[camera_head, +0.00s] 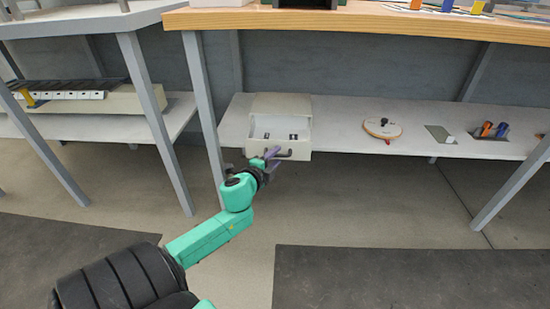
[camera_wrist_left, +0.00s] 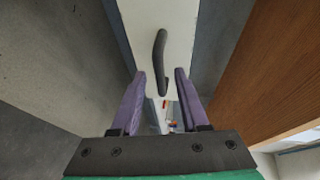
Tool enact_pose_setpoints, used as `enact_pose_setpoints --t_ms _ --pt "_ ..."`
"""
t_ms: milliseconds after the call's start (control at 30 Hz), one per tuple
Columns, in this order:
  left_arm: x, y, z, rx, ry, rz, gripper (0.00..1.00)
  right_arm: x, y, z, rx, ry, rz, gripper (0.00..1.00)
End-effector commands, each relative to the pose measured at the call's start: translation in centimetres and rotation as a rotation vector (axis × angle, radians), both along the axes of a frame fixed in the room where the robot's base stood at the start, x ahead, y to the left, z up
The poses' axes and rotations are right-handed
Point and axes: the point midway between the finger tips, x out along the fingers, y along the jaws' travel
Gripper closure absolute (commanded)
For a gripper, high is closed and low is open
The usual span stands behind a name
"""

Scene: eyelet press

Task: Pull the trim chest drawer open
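The trim chest (camera_head: 280,102) is a cream box on the lower shelf. Its drawer (camera_head: 291,146) stands pulled out at the front, with its inside showing and a few small dark items in it. A dark curved handle (camera_wrist_left: 160,52) is on the drawer front. My left gripper (camera_head: 267,159) is at the drawer front, by the handle. In the left wrist view its purple fingers (camera_wrist_left: 160,73) are apart, with the handle's lower end between them and gaps showing on both sides. My right gripper is out of view.
The shelf (camera_head: 345,140) also bears a round wooden disc (camera_head: 382,128) and orange and blue items (camera_head: 494,130) to the right. A wooden worktop (camera_head: 350,22) overhangs the chest. A grey table leg (camera_head: 203,110) stands left of it. The floor in front is clear.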

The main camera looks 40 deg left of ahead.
Motion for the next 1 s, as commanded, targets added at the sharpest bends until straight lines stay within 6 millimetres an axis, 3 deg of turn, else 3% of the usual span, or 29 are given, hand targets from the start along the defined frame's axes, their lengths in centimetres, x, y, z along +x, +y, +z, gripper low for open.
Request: enact_pose_setpoints --t_ms 267,600,700,800,1000 --pt "-1.5 -0.5 0.4 -0.004 0.002 -0.002 0.55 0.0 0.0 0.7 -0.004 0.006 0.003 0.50" --pt "-10.5 -2.6 2.3 -0.006 0.003 0.005 0.55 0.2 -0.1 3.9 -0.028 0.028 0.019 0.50" --pt "-12.5 -3.1 2.6 -0.004 0.002 0.003 0.55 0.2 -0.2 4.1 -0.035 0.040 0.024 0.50" --pt "-13.6 -3.4 2.8 -0.002 0.001 0.001 0.55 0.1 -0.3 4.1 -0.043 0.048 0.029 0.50" --pt "-13.9 -3.5 2.9 0.001 0.000 0.000 0.55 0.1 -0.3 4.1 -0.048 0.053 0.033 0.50"
